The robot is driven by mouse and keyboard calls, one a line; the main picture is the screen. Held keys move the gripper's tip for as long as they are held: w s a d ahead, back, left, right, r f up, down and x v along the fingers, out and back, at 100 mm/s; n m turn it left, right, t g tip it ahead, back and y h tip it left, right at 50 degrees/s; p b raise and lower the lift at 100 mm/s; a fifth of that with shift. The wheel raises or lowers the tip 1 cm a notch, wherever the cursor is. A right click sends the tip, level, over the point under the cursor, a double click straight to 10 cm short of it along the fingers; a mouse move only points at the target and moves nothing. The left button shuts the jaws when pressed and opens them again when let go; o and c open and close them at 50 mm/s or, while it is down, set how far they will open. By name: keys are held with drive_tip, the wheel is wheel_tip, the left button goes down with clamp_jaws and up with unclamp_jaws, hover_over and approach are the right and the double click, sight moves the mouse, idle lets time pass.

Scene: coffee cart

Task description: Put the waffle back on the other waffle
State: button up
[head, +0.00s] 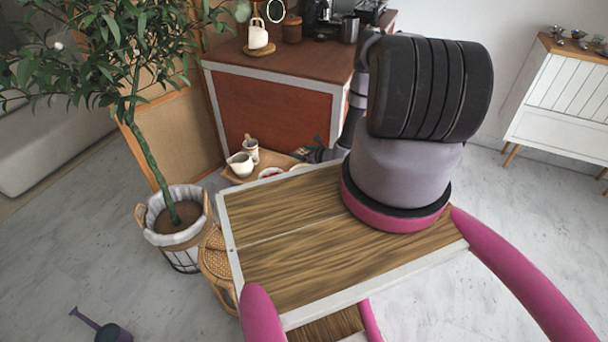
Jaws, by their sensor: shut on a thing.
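My gripper (311,154) is small and dark in the head view, low over the right part of the wooden tray (236,178). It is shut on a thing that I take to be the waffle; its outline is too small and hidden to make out. A white plate (271,172) with something red on it is on the tray, left of and nearer than my gripper. A second pale dish (299,167) shows partly below my gripper. The other waffle cannot be told apart; my own wooden top covers the near side of the tray.
A white pitcher (240,164) and a white cup with a stick in it (251,148) stand on the tray's left. The brown cabinet (267,103) rises close behind. A potted tree (180,231) and a rattan stool (214,262) stand left.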

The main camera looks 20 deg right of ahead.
wheel_tip(320, 180, down, 10)
drive_tip(key=shift+r, duration=0.2)
drive_tip(key=shift+s, duration=0.1)
drive_tip(key=o, duration=1.3)
drive_tip(key=shift+f, duration=0.15)
